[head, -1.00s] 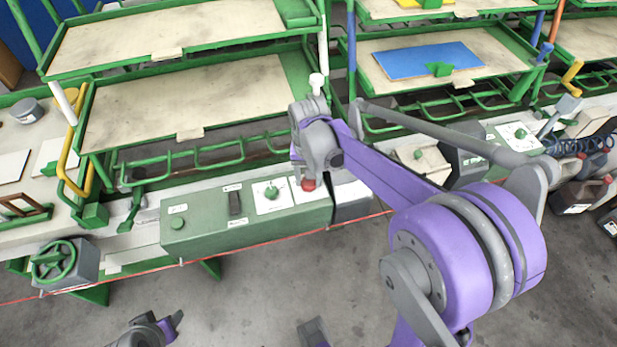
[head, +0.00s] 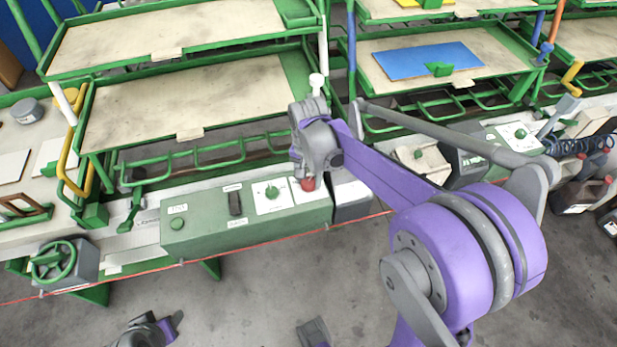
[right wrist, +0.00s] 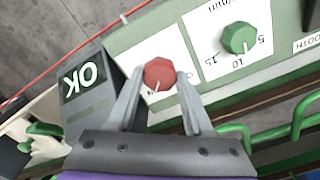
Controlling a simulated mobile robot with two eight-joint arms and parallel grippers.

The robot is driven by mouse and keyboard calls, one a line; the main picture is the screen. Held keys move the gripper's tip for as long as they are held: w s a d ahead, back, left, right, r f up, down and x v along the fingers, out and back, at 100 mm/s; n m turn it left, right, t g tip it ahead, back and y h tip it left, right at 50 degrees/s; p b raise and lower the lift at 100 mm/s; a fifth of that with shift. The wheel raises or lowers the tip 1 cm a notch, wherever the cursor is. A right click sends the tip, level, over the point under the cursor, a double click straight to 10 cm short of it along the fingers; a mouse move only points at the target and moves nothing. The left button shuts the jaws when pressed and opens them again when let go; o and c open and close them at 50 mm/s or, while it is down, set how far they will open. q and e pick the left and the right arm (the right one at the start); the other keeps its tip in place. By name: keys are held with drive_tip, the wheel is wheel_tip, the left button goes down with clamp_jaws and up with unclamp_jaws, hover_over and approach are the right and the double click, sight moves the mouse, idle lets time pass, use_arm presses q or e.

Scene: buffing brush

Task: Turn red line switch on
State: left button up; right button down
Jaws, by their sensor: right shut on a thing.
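The red knob switch (right wrist: 159,75) sits on a white plate at the end of the green control panel (head: 205,240). My right gripper (right wrist: 157,88) has its two fingers on either side of the red knob, shut on it. In the head view my right gripper (head: 307,183) comes down from above onto the red knob, which is partly hidden behind it. The knob's white pointer mark faces toward the gripper in the right wrist view. My left gripper (head: 172,326) is low at the bottom left, away from the panel; its fingers are too unclear to judge.
A green dial (right wrist: 238,38) with numbers is beside the red knob. A dark box marked OK (right wrist: 92,95) stands on the other side. A red line (head: 120,276) runs along the panel's front. Green racks with trays (head: 190,105) stand behind.

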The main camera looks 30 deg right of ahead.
sight(309, 182)
drive_tip(key=shift+c, duration=1.5)
unclamp_jaws()
wheel_tip(309, 182, up, 11)
drive_tip(key=p, duration=0.1)
drive_tip(key=shift+f, duration=0.1)
drive_tip(key=s+a+f+n+t+p, duration=0.1)
drive_tip(key=s+a+n+t+p, duration=0.1)
drive_tip(key=s, duration=0.5)
drive_tip(key=s+a+f+n+t+p, duration=0.1)
drive_tip(key=s+a+n+t+p, duration=0.2)
drive_tip(key=s+n, duration=0.4)
drive_tip(key=shift+s+a+p, duration=0.35)
drive_tip(key=shift+s+a, duration=0.45)
drive_tip(key=shift+a, duration=0.1)
